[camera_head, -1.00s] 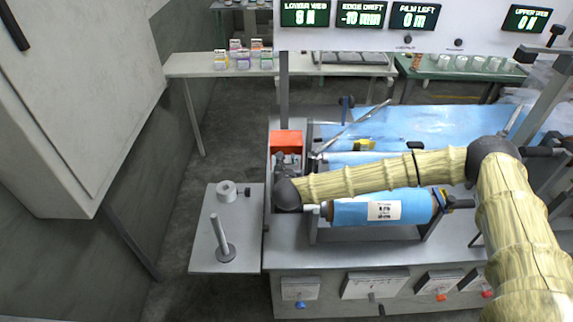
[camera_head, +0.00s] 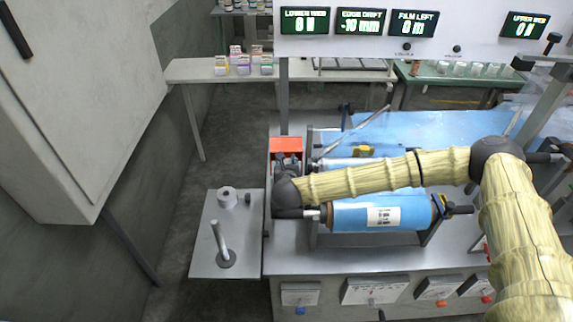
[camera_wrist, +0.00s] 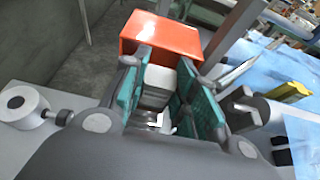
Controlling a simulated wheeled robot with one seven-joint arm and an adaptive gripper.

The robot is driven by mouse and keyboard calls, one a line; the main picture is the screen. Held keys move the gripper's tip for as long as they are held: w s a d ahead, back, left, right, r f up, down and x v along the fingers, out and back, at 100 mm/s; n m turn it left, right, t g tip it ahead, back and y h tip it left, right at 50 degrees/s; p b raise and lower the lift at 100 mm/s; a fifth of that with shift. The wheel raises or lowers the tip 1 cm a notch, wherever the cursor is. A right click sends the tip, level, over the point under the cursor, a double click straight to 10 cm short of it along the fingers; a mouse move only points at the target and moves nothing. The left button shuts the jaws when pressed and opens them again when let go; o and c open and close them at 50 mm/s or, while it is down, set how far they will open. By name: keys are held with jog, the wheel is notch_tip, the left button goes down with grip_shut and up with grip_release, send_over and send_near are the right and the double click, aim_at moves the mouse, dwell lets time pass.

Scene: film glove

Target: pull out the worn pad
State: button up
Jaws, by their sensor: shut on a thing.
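My gripper (camera_wrist: 160,105) is at the orange-topped housing (camera_wrist: 160,35), with its two teal-padded fingers closed on a pale grey block between them, which I take for the worn pad (camera_wrist: 155,85). The pad's lower part is hidden deep between the fingers, so I cannot tell how far it sits in its seat. In the head view, my gripper (camera_head: 287,164) is just in front of the orange housing (camera_head: 287,145), at the machine's left end. My wrist hides most of the pad there.
A blue film roll (camera_head: 350,214) lies just right of my wrist, below my forearm. A side shelf (camera_head: 210,262) at left carries an upright post (camera_head: 220,240) and a pale ring (camera_head: 228,198). A slanted bar (camera_head: 355,135) rises right of the housing.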

aim_at(287, 163)
jog(key=shift+r, duration=0.15)
jog(key=shift+r, duration=1.35)
jog(key=shift+r+p, duration=0.1)
jog(key=shift+p, duration=0.25)
